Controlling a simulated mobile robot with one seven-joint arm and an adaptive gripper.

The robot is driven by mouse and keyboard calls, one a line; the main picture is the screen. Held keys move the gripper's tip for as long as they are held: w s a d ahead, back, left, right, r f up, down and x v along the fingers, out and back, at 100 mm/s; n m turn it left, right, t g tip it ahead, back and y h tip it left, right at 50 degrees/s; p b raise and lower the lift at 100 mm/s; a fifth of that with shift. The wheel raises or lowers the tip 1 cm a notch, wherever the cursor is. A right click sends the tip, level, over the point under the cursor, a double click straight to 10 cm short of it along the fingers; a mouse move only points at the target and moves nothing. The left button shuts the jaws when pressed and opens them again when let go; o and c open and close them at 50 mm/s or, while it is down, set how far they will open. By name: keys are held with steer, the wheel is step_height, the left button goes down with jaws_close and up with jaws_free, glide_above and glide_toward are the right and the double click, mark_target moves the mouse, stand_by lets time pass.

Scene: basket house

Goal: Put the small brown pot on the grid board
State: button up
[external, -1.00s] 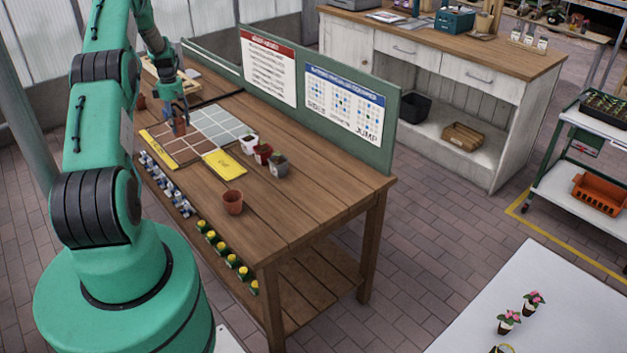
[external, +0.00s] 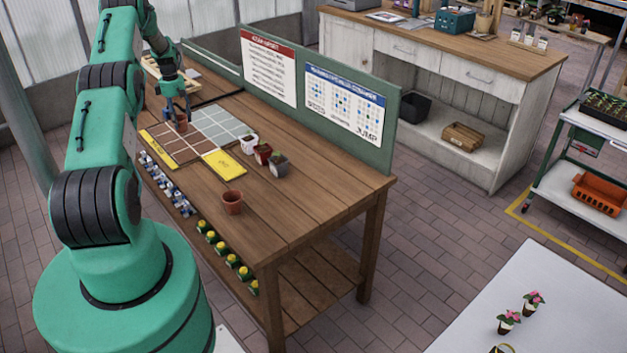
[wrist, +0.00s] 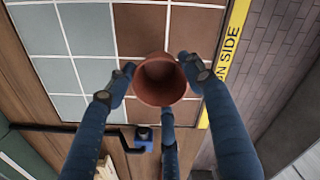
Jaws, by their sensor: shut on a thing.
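A small brown pot (external: 181,127) is in my gripper (external: 179,117), over the far-left part of the grid board (external: 215,121). In the wrist view the pot (wrist: 161,80) sits between my blue fingers, open rim towards the camera, above the board's brown squares (wrist: 140,30) near its yellow edge strip. I cannot tell whether its base touches the board. The board has brown squares on the near side and grey-green squares on the far side. A second brown pot (external: 232,202) stands on the table to the right of the board.
Blue-and-white pieces (external: 165,184) and yellow-topped green ones (external: 226,253) line the near edge. A green panel with posters (external: 390,145) closes the back.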

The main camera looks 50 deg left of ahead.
mark_target(181, 125)
steer(key=shift+f, duration=1.6)
steer(key=shift+f, duration=0.1)
steer(key=o, duration=0.9)
steer(key=shift+o, duration=0.2)
step_height(181, 125, up, 12)
